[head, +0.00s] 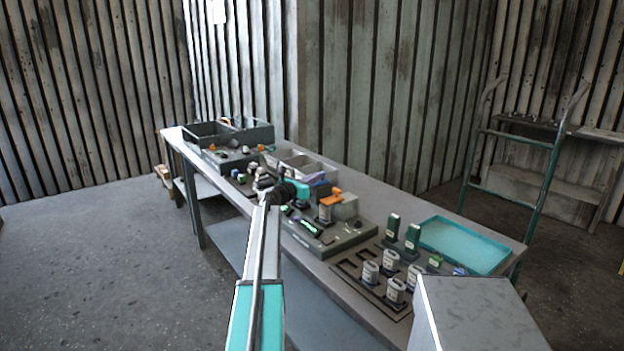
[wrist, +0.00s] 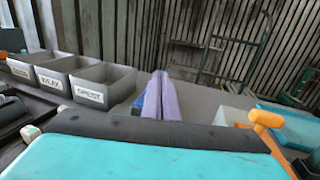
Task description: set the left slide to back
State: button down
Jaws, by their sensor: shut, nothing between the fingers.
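My gripper (head: 318,179) reaches over the middle of the workbench in the head view. In the wrist view its two purple fingers (wrist: 160,97) lie together, shut, with nothing seen between them. A dark grey console (head: 325,243) with a small green-lit display (head: 308,226) sits on the bench, just nearer than the gripper. I cannot pick out the left slide or its position in either view; my arm hides part of the bench there, and the teal gripper body fills the bottom of the wrist view.
An orange handle (head: 331,197) stands close right of the gripper, also in the wrist view (wrist: 266,119). Grey labelled bins (wrist: 88,82) stand left of the fingers. Farther right are several upright cylinders (head: 391,259) and a teal tray (head: 464,245). A dark crate (head: 205,137) is at the far end.

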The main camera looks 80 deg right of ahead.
jog(key=shift+s+d+r, duration=0.1)
jog(key=shift+s+r, duration=0.05)
jog(key=shift+s, duration=0.05)
jog(key=shift+w+a, duration=0.35)
jog(key=shift+a, duration=0.2)
jog(key=b+v, duration=0.1)
jog(key=v, duration=1.2)
jog(key=shift+f, duration=0.2)
jog(key=shift+w, duration=0.15)
